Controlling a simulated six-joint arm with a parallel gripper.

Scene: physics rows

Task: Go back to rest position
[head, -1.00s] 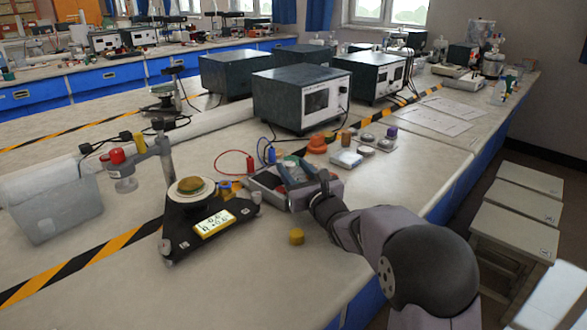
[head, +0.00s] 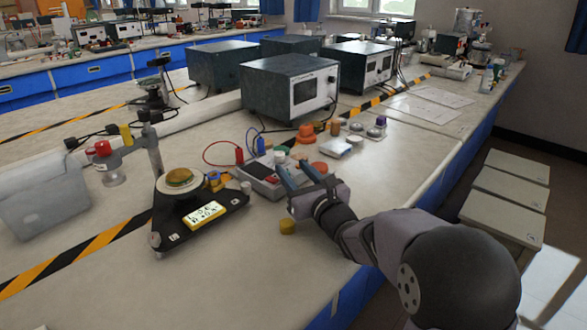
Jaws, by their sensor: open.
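My gripper (head: 293,178) is at the middle of the bench, above its surface. Its two blue-grey fingers are spread and nothing shows between them. They point up and away in the picture, over the near part of a grey tray-like box (head: 258,172) with red and dark parts. My arm reaches in from the lower right. The fingers hide part of the box.
A black three-legged device (head: 180,226) with a yellow display is to the left. Orange pieces (head: 306,133) and a white block (head: 335,148) lie behind. Dark instrument boxes (head: 290,85) stand farther back. The bench's right front is clear.

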